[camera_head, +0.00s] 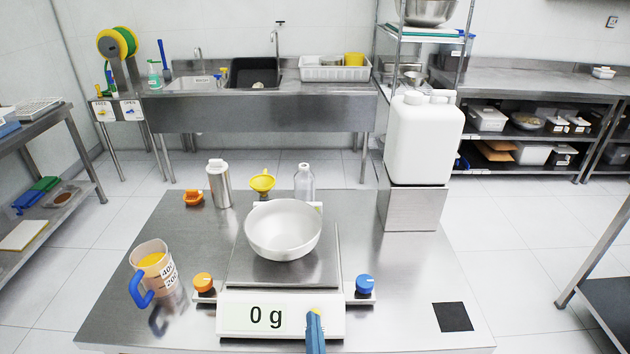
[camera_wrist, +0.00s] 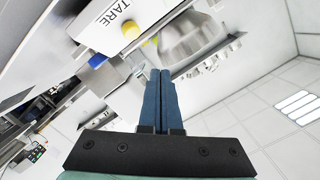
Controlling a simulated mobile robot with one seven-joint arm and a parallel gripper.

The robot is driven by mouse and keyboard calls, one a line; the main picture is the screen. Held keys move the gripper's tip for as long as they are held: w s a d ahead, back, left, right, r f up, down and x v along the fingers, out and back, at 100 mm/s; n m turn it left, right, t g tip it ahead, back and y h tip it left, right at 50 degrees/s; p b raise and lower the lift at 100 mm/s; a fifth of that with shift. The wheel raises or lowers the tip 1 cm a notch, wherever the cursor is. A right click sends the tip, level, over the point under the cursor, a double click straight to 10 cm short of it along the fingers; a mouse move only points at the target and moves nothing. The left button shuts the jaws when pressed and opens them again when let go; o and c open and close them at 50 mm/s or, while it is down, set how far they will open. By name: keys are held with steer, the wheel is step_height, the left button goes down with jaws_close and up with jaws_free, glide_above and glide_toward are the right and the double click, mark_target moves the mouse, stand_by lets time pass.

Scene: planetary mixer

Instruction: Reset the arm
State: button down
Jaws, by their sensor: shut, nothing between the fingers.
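My gripper (camera_head: 314,318) is at the front edge of the scale in the head view, with its blue fingers pointing up. In the wrist view its two blue fingers (camera_wrist: 158,75) lie side by side, shut and empty. The scale (camera_head: 240,343) has a display reading 0 g. A white bowl (camera_head: 283,230) sits on its metal plate. In the wrist view, a yellow button (camera_wrist: 131,32) beside the word TARE is just beyond the fingertips. I cannot tell whether the fingers touch it.
An orange knob (camera_head: 203,283) and a blue knob (camera_head: 364,284) flank the scale. A jug with a blue handle (camera_head: 152,268) stands left. A bottle (camera_head: 304,182), a yellow funnel (camera_head: 262,182) and a white canister (camera_head: 424,140) stand behind. The front right tabletop is mostly clear.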

steer(key=w+a+r+n+t+y, duration=0.1)
steer(key=w+r+n+t, duration=0.15)
steer(key=r, duration=1.25)
steer(key=w+a+r+n+t+y, duration=0.15)
steer(key=r+n, duration=0.25)
steer(key=r, duration=1)
steer(key=s+d+r+t+h, duration=0.1)
steer(key=s+r+t, duration=0.1)
steer(key=s+r, duration=0.3)
steer(key=s+r+t+h, duration=0.1)
steer(key=s+r, duration=0.5)
steer(key=r, duration=0.8)
steer(key=s+d+r+t+h, duration=0.1)
steer(key=s+r+t, duration=0.2)
steer(key=r, duration=0.6)
steer(key=s+n, duration=0.1)
steer(key=s, duration=0.1)
steer(key=shift+s+d+r+t+h, duration=0.15)
steer(key=shift+s+d+t+h, duration=0.15)
steer(key=shift+d+h, duration=0.05)
